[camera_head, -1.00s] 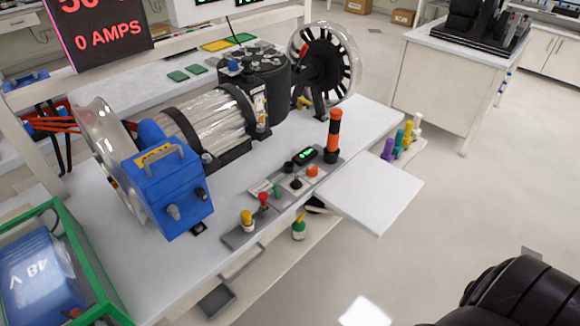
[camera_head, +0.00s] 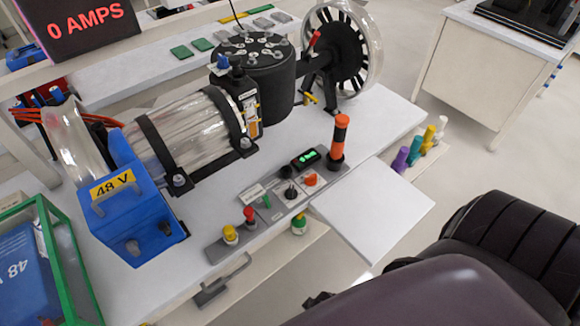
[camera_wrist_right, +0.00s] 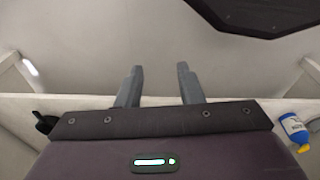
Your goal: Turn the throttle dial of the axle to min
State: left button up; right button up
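The grey control panel (camera_head: 216,250) lies along the front edge of the white bench. It carries a black knob (camera_head: 291,191) on a light plate, a smaller black knob (camera_head: 287,171), an orange-red button (camera_head: 310,180) and a green-lit display (camera_head: 306,158). I cannot read which knob is the throttle dial or its setting. In the wrist view my right gripper (camera_wrist_right: 158,68) is open, with nothing between its fingers. In the head view my right arm fills the lower right, in front of the bench and apart from the panel. My left gripper is not in view.
An orange-and-black handle (camera_head: 339,138) stands upright at the panel's far end. A white shelf (camera_head: 375,210) juts out beside it. Yellow (camera_head: 230,235) and red (camera_head: 250,216) knobs sit at the near end. A blue 48 V box (camera_head: 130,210) stands left. A grey pull handle (camera_head: 222,280) is below.

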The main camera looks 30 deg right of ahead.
jog(key=w+r+m+p, duration=0.1)
jog(key=w+r+p, duration=0.3)
jog(key=r, duration=1)
jog(key=w+r+t+p, duration=0.1)
jog(key=w+r+p, duration=0.3)
jog(key=r, duration=1)
jog(key=w+r+m+p, duration=0.15)
jog(key=w+r, duration=0.45)
jog(key=r, duration=0.8)
jog(key=m+h+p, duration=0.2)
jog(key=m+h, duration=0.1)
jog(key=m, duration=0.5)
send_near(291, 187)
jog(key=f, duration=0.2)
jog(key=shift+t, duration=0.3)
jog(key=x, duration=0.6)
jog(key=shift+d+f, duration=0.25)
jog(key=shift+d, duration=0.1)
grip_shut()
